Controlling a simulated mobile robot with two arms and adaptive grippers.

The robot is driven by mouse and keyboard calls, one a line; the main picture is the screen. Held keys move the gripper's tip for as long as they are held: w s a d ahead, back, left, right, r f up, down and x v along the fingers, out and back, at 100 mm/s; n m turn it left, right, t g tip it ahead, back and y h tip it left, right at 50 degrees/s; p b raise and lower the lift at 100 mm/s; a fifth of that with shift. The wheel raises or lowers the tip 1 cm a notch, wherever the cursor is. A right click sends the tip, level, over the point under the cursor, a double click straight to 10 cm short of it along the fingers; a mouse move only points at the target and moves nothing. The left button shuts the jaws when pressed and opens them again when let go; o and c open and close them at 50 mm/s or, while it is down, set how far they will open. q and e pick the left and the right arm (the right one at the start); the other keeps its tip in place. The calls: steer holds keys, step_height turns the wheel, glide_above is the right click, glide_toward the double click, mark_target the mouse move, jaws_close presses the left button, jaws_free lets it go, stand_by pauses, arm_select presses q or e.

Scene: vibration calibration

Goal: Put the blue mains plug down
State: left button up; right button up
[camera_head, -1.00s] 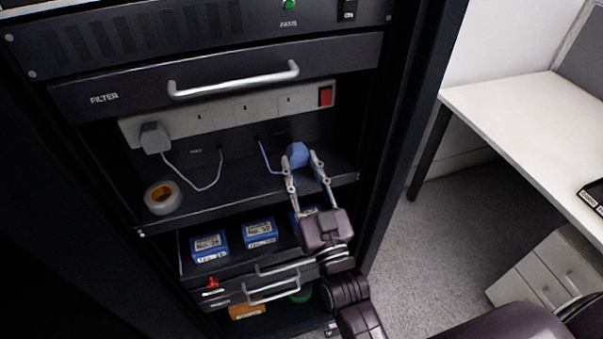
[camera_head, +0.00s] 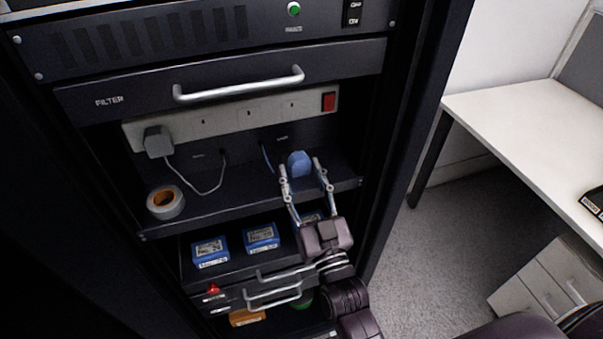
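The blue mains plug (camera_head: 300,164) appears to rest on the rack shelf (camera_head: 235,196), toward its right side. Its blue cord runs up to the rack's back panel. My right gripper (camera_head: 301,169) is open, with one finger on either side of the plug. A gap shows between each finger and the plug, and the palm is on the near side. My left gripper is not in view.
A white power strip (camera_head: 225,121) with a red switch (camera_head: 328,101) runs above the shelf, with a grey plug (camera_head: 158,141) in it. A tape roll (camera_head: 165,202) lies at the shelf's left. Blue boxes (camera_head: 262,237) sit below.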

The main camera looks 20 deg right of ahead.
steer(key=shift+d+f, duration=0.25)
steer(key=shift+f, duration=0.45)
steer(key=shift+r, duration=0.45)
steer(key=shift+s+d+r, duration=0.1)
steer(key=shift+s+d, duration=0.05)
steer(key=shift+s, duration=0.1)
steer(key=b+v, duration=0.1)
steer(key=v, duration=1)
steer(key=shift+s+r+b, duration=0.25)
steer(key=shift+r+b, duration=0.05)
steer(key=shift+r, duration=0.05)
